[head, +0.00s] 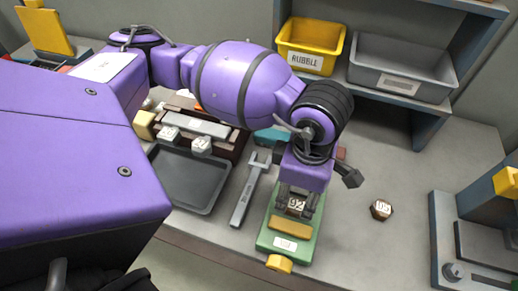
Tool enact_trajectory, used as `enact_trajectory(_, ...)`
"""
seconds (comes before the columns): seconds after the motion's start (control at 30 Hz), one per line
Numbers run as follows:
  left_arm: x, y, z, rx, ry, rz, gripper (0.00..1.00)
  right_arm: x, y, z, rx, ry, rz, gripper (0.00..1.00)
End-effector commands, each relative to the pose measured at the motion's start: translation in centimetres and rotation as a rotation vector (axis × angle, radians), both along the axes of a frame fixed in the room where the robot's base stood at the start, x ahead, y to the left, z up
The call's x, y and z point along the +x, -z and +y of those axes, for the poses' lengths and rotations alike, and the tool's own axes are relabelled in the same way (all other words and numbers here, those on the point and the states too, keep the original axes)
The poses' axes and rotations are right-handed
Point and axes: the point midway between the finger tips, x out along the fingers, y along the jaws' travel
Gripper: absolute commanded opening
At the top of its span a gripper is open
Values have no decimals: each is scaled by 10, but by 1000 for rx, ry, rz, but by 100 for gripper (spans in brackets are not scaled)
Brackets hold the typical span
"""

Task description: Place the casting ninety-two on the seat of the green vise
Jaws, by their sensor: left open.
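The casting ninety-two (297,205) is a small piece with a pale face marked 92. It sits at the rear part of the green vise (292,247), behind a yellow jaw block. My left gripper (298,207) reaches down from above, with its fingers open on either side of the casting. The fingers and wrist hide part of the casting and the back of the vise, so I cannot tell whether it rests fully on the seat. My right gripper is not in view.
A wrench (246,192) and a dark tray (186,180) lie left of the vise. A brown casting (381,210) stands to its right. A yellow bin (309,47) and a grey bin (401,68) are on the shelf. A blue-grey fixture (447,240) is at far right.

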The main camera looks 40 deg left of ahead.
Motion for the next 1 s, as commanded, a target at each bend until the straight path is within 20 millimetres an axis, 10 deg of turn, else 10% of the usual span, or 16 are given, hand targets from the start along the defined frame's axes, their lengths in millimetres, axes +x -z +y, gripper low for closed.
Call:
enact_trajectory(0.4, 1, -72, 0, 0, 1, -6, 51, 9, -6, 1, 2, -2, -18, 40)
enact_trajectory(1.0, 0, -76, 0, 1, 1, -3, 51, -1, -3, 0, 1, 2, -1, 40)
